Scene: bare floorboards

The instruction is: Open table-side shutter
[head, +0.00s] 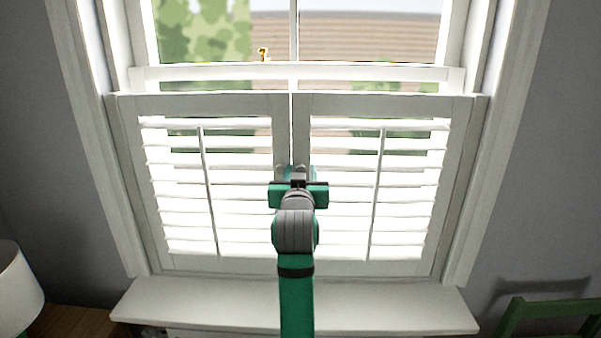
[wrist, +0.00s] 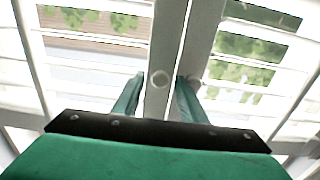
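Two white louvred shutter panels, left (head: 215,190) and right (head: 375,190), stand closed side by side across the lower window. Their inner stiles meet at a narrow vertical gap. My gripper (head: 298,174) is in front of these stiles. In the wrist view its two green fingers (wrist: 158,98) are apart, with a round pale knob (wrist: 160,79) on the left panel's stile showing between them. The right finger overlaps the right panel's stile (wrist: 200,45) and partly hides a second knob there. I cannot tell whether the fingers touch anything.
A white sill (head: 220,305) juts out below the shutters. A white lampshade (head: 15,290) and a brown wooden surface (head: 75,322) are at lower left. A green chair (head: 550,308) is at lower right. A small gold catch (head: 263,53) sits on the sash above.

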